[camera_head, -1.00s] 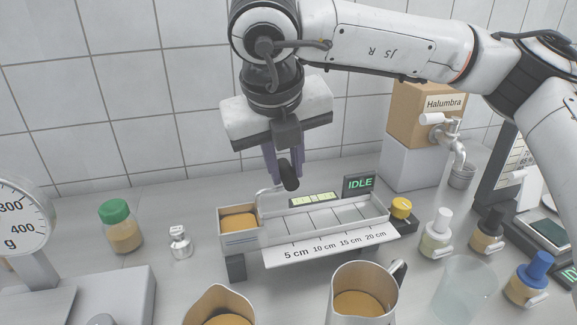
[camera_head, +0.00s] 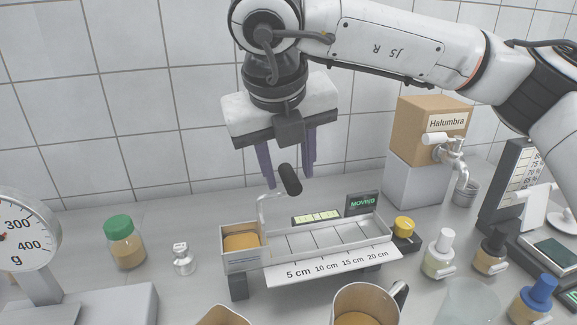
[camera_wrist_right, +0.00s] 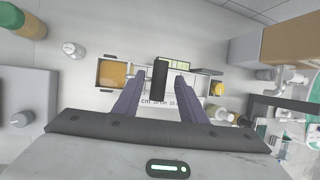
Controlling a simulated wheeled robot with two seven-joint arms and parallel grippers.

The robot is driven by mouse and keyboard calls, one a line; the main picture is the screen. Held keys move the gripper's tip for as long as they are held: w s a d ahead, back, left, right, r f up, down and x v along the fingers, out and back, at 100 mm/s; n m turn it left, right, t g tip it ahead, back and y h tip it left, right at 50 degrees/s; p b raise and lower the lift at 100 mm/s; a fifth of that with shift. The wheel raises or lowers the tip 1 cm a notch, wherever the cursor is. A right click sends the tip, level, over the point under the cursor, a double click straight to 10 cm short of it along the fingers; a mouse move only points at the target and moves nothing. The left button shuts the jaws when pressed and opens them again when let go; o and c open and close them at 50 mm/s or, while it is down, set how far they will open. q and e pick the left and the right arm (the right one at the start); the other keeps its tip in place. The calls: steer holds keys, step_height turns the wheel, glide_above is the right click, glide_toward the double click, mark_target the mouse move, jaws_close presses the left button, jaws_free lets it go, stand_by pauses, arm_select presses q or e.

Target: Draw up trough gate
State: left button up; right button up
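The trough (camera_head: 330,238) stands on the counter, with an orange-tan powder (camera_head: 241,241) in the compartment at its left end. Its long channel looks empty. The gate's black handle (camera_head: 290,180) sits on a bent metal rod (camera_head: 261,208) rising above the trough near that compartment. The gate plate itself is hard to make out. My right gripper (camera_head: 289,178) is open above the trough, its purple fingers spread on either side of the handle. The wrist view shows the handle (camera_wrist_right: 160,78) between the two fingers, with gaps on both sides. My left gripper is not in view.
A small display (camera_head: 362,204) behind the trough reads MOVING. A yellow button (camera_head: 404,227) is at the trough's right. Metal jugs (camera_head: 365,305) stand in front. Bottles (camera_head: 440,254) stand right, a green-lidded jar (camera_head: 124,243) and scale (camera_head: 28,235) left.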

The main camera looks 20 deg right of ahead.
steer(key=v, duration=1)
